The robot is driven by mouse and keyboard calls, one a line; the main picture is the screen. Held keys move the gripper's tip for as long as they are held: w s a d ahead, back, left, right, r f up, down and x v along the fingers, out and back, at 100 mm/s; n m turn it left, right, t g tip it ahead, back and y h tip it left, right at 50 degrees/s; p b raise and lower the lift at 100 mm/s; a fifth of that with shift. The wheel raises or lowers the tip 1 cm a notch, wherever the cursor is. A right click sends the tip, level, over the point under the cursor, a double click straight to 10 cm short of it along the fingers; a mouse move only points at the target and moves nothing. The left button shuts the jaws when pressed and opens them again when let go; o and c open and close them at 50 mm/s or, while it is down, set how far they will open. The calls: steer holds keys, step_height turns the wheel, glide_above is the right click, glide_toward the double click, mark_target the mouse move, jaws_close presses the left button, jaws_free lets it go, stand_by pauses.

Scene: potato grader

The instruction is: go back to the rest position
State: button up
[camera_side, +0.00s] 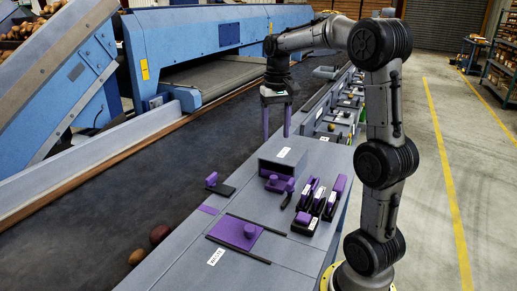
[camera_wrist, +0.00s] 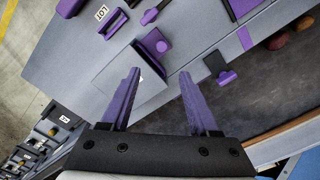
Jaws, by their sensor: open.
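My gripper (camera_side: 276,134) hangs pointing down above the grey bench, beyond the grey box, with its two purple fingers apart and nothing between them. In the wrist view, my gripper (camera_wrist: 160,73) shows the same two purple fingers spread, with a clear gap between the tips. The grey box (camera_side: 284,160) stands on the bench in front of the fingers in the side view. In the wrist view the box (camera_wrist: 149,94) appears between and beyond the fingers. I cannot tell the exact height of the fingertips above the bench.
The bench (camera_side: 185,262) carries a purple sliding plate (camera_side: 228,235), a purple-handled latch (camera_side: 213,181) and several purple-topped blocks (camera_side: 330,202). A dark conveyor belt (camera_side: 75,200) with two potatoes (camera_side: 160,234) runs along its left. Bins (camera_side: 335,125) lie behind.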

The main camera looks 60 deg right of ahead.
steer(key=s+a+r+n+t, duration=0.1)
steer(key=s+a+r+n, duration=0.15)
steer(key=a, duration=0.45)
steer(key=s+a+r+n+t, duration=0.1)
steer(key=s+a+r+n, duration=0.15)
steer(key=a, duration=0.45)
steer(key=s+a+f+n+t, duration=0.3)
steer(key=s+a+f+n, duration=0.1)
steer(key=s+a+f, duration=0.3)
steer(key=shift+s+a+f+t, duration=0.15)
steer(key=shift+s+f+t, duration=0.2)
steer(key=shift+s, duration=0.6)
